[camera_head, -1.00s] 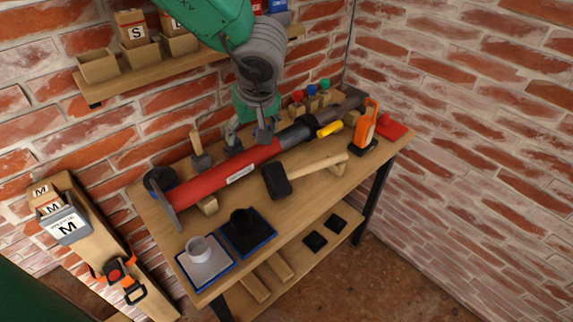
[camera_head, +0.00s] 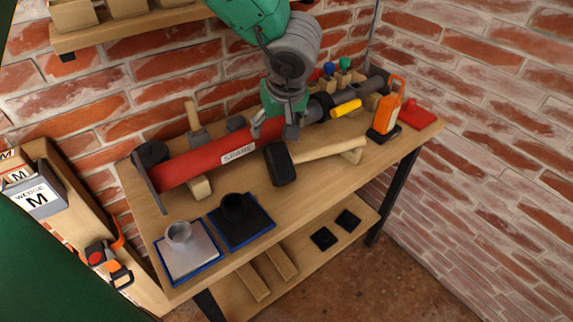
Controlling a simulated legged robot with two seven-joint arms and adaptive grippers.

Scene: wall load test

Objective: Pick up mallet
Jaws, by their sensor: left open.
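The mallet has a black head (camera_head: 280,164) and a pale wooden handle (camera_head: 328,149). It lies on the wooden workbench (camera_head: 290,200), in front of a long red tool, with the handle pointing right. My right gripper is not in view.
The red tool (camera_head: 190,165) lies along the bench's back. An orange bottle-like item (camera_head: 387,115) and a red item (camera_head: 418,113) stand right. A grey-white plate (camera_head: 188,257) and a black plate (camera_head: 241,225) are at front left. Brick walls close the back and right.

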